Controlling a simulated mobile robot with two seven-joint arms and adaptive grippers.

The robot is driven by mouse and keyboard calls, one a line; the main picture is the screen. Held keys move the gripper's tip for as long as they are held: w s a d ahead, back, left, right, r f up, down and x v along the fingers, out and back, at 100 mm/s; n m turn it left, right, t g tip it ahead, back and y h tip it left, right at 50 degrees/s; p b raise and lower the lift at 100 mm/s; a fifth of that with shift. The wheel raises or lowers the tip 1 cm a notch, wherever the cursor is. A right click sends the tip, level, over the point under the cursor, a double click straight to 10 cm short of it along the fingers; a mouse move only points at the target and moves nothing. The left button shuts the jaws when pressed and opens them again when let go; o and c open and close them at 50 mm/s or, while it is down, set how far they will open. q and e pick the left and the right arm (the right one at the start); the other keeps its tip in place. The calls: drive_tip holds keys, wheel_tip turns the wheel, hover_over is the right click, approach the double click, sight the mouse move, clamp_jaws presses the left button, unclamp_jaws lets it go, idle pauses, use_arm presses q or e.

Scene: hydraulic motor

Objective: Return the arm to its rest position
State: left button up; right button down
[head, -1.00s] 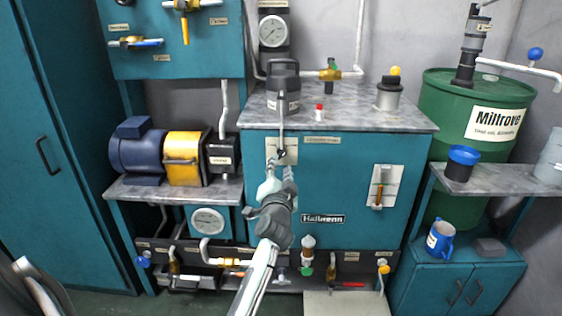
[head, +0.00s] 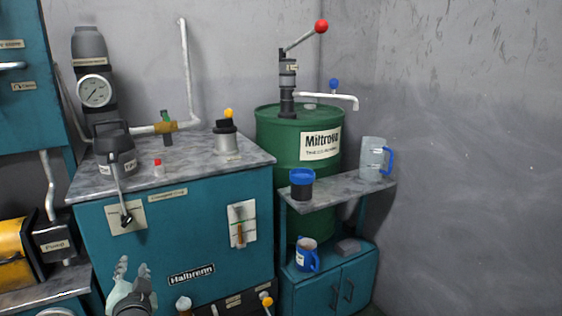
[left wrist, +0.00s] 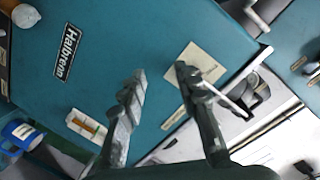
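My left gripper (head: 131,275) is low at the front of the teal Halbrenn cabinet (head: 205,235) in the head view. In the left wrist view its two fingers (left wrist: 160,90) are spread apart with nothing between them. Beyond the fingers are the cabinet front and the dark lever (head: 122,205) with its label plate (head: 128,218), not touched as far as I can tell. My right gripper is in none of the current views.
On the cabinet top stand a grey can (head: 115,155), a red-capped item (head: 158,168) and a yellow-knobbed filler (head: 226,138). The grey wall at far right is bare.

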use_arm(q)
drive_tip(key=s+d+f+g+h, duration=0.25)
drive_tip(key=s+f, duration=0.45)
drive_tip(key=f, duration=0.4)
drive_tip(key=s+d+f+g+h, duration=0.2)
drive_tip(key=s+d+f+g, duration=0.15)
drive_tip(key=s+f, duration=0.55)
drive_tip(key=s+d+f+n+g+h, duration=0.1)
drive_tip(key=s+d+f+g, duration=0.4)
drive_tip(key=s+f, duration=0.7)
drive_tip(key=shift+s+f+h, duration=0.3)
drive_tip(key=shift+s+h, duration=0.35)
drive_tip(key=shift+h, duration=0.2)
